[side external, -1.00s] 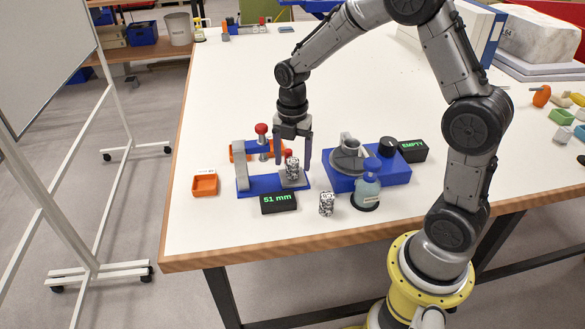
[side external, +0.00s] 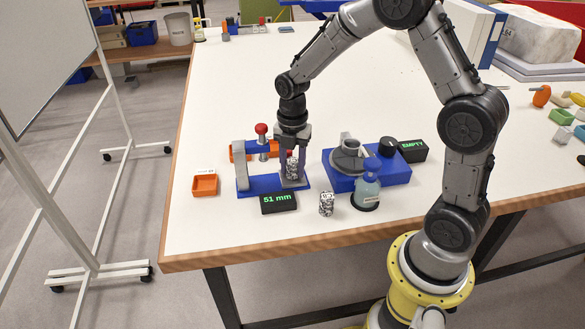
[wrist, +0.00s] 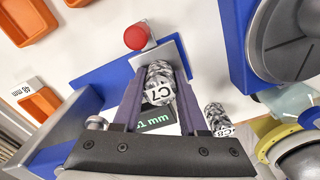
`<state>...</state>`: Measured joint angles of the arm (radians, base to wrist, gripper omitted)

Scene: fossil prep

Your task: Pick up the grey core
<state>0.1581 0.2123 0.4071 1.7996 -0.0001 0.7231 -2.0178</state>
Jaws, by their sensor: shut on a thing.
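The grey core (side external: 292,168) is a speckled black, white and grey cylinder standing upright on the right part of the blue measuring stand (side external: 245,190). In the wrist view its end, marked "C7" (wrist: 158,92), shows between the fingers. My gripper (side external: 295,163) points down over the stand and its purple fingers are shut on this core, one on each side; they also show in the wrist view (wrist: 160,78). The core's lower end still appears at the stand's grey seat. A second speckled core (side external: 326,203) stands on the table in front; it shows in the wrist view (wrist: 217,118).
A black display (side external: 278,203) reading "51 mm" is at the stand's front. A red-knobbed post (side external: 261,130) rises close behind. Orange trays (side external: 204,185) lie left and behind. A blue machine (side external: 392,174), a bottle (side external: 368,187) and an "EMPTY" display (side external: 413,151) are right.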

